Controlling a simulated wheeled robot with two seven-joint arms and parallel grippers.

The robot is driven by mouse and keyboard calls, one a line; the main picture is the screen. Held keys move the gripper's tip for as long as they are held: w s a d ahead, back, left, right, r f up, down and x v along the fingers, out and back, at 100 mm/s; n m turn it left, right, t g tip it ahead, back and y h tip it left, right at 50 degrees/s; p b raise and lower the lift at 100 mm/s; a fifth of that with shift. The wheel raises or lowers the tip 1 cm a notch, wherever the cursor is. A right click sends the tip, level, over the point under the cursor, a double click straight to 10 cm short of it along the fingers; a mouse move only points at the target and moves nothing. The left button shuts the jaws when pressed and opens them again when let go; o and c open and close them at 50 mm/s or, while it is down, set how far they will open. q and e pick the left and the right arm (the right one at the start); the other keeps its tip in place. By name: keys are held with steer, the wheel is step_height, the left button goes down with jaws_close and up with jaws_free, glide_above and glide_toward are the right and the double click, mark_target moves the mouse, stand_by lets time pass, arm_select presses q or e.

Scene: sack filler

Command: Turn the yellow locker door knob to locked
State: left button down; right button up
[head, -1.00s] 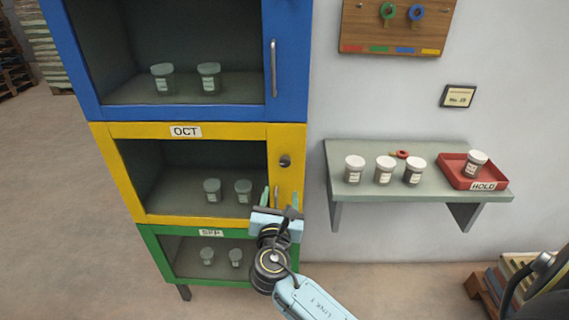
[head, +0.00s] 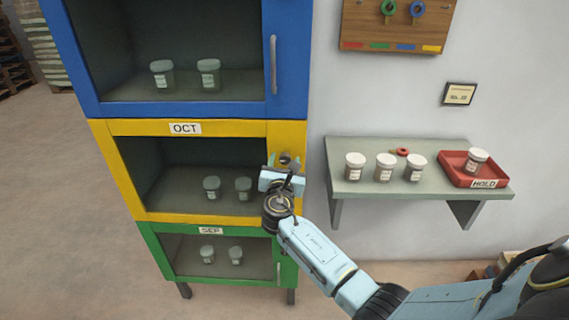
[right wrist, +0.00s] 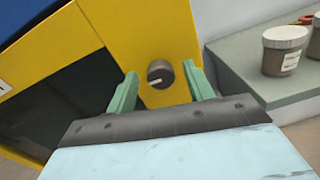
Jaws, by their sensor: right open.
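The yellow locker door (head: 128,178) is the middle one of three stacked doors and is closed. Its dark round knob (right wrist: 160,74) carries a pale pointer mark, tilted a little off level in the right wrist view. In the head view the knob (head: 285,158) shows just above my right gripper. My right gripper (head: 284,162) is open. Its two green fingers (right wrist: 158,88) stand one on each side of the knob, with gaps to it, and nothing is held. My left gripper is not in view.
A blue door (head: 190,112) is above and a green door (head: 160,268) below. To the right, a wall shelf (head: 345,188) carries several lidded jars, a red ring (head: 402,151) and a red HOLD tray (head: 452,172). A key board (head: 395,28) hangs above.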

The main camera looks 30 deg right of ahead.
steer(key=shift+c, duration=0.2)
steer(key=c, duration=0.9)
steer(key=shift+m, duration=0.3)
steer(key=m+b, duration=0.1)
steer(key=m, duration=0.2)
steer(key=shift+m+b, duration=0.3)
steer(key=shift+b, duration=0.1)
steer(key=m+b, duration=0.1)
steer(key=m, duration=0.3)
steer(key=shift+s+f+b, duration=0.1)
steer(key=shift+b, duration=0.3)
steer(key=m+b, duration=0.2)
steer(key=m, duration=0.2)
steer(key=shift+d+m+y, duration=0.1)
steer(key=shift+m+y, duration=0.3)
steer(key=shift+m+b, duration=1.05)
steer(key=shift+m, duration=1.15)
